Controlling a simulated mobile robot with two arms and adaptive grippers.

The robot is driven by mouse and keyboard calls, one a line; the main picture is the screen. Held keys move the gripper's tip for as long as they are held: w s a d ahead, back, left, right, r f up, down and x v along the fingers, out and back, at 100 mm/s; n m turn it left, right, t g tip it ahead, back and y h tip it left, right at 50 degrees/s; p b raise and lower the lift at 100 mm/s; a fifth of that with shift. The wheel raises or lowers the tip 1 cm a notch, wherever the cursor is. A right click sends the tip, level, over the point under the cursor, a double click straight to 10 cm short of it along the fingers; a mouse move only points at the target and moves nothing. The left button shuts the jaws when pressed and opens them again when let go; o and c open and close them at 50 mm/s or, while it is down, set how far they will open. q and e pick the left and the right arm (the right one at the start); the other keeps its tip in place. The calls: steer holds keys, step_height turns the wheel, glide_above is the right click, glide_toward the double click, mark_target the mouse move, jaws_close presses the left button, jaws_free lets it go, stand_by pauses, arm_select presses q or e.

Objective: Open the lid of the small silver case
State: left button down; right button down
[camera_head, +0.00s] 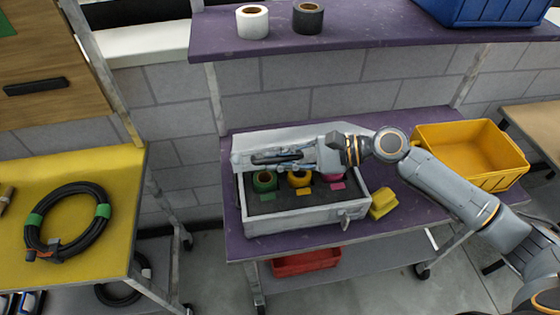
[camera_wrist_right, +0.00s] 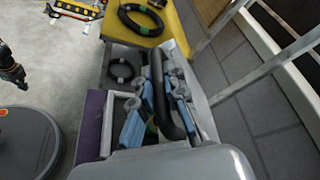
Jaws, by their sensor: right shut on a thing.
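The small silver case (camera_head: 300,217) stands on the purple shelf in the head view. Its lid (camera_head: 262,141) is raised at the back, and the case interior shows. Inside, a green roll (camera_head: 264,181), a yellow roll (camera_head: 298,179) and a partly hidden pink roll (camera_head: 333,174) sit in dark foam. My right gripper (camera_head: 288,160) is at the lid, above the rolls, shut on the black handle (camera_head: 270,156). The handle shows between its fingers in the right wrist view (camera_wrist_right: 163,95).
A yellow bin (camera_head: 470,152) stands to the right on the purple shelf (camera_head: 244,246), and a yellow block (camera_head: 383,204) lies close beside the case. An upper shelf (camera_head: 375,36) is overhead. A yellow table (camera_head: 110,165) with a cable coil (camera_head: 68,222) is left.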

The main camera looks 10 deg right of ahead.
steer(key=shift+r, duration=0.2)
steer(key=c, duration=1.7)
jaws_free()
steer(key=shift+o, duration=0.2)
steer(key=shift+s, duration=0.1)
steer(key=shift+d, duration=0.1)
steer(key=shift+d, duration=0.25)
steer(key=v, duration=1.1)
steer(key=shift+s, duration=0.15)
steer(key=shift+d, duration=0.15)
